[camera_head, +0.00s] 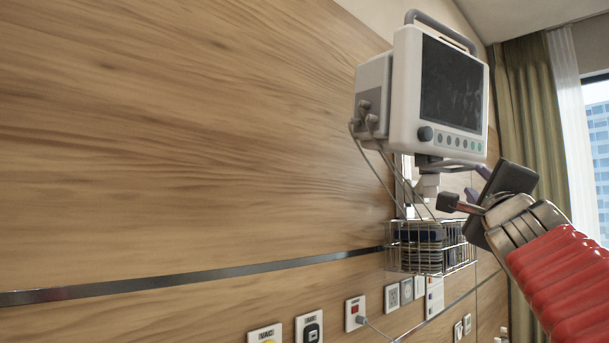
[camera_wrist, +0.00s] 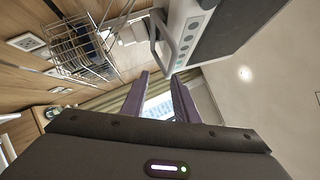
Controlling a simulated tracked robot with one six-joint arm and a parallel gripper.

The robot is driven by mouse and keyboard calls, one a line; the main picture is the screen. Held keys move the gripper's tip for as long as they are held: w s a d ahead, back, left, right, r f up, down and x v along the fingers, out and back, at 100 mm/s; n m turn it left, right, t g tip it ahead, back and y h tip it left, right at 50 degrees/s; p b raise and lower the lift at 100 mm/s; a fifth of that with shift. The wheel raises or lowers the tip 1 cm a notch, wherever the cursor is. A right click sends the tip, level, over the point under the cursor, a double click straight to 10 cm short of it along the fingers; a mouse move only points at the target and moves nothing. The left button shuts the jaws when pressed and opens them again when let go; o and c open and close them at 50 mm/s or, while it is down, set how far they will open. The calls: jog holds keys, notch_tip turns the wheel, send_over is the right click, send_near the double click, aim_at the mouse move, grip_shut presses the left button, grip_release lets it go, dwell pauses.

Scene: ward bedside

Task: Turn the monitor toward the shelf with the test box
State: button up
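The monitor (camera_head: 451,84) is a white box with a dark screen facing right, a knob and buttons below it, and a grey top handle. It sits on a wall mount with cables at its left side. In the wrist view the monitor (camera_wrist: 215,35) fills the upper right, with a pale looped bar (camera_wrist: 157,42) at its near edge. My gripper (camera_wrist: 160,84) has two purple fingers apart, nothing between them, their tips close to the bar. Whether they touch it I cannot tell. In the head view my gripper is just below the monitor. I cannot identify the shelf or test box.
A wire basket (camera_head: 464,262) with dark items hangs below the monitor; it also shows in the wrist view (camera_wrist: 88,50). Wall outlets (camera_head: 309,327) line the wood panel. A curtain (camera_head: 530,115) and window (camera_head: 598,150) stand at right. The room right of the screen looks free.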

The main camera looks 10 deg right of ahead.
notch_tip(320, 180, down, 8)
jog(key=d+m+g, duration=0.2)
jog(key=m+g, duration=0.1)
jog(key=g, duration=0.1)
jog(key=m+t+h, duration=0.3)
jog(key=t+h, duration=0.1)
jog(key=h, duration=0.2)
send_near(471, 166)
jog(key=r+v, duration=0.1)
jog(key=v, duration=0.2)
jog(key=shift+s+a+f, duration=0.15)
jog(key=shift+a+f, duration=0.05)
jog(key=shift+f, duration=0.05)
jog(key=shift+d+r, duration=0.1)
jog(key=x, duration=1.3)
jog(key=shift+w+d, duration=0.3)
jog(key=shift+w, duration=0.1)
jog(key=shift+c, duration=0.3)
grip_shut()
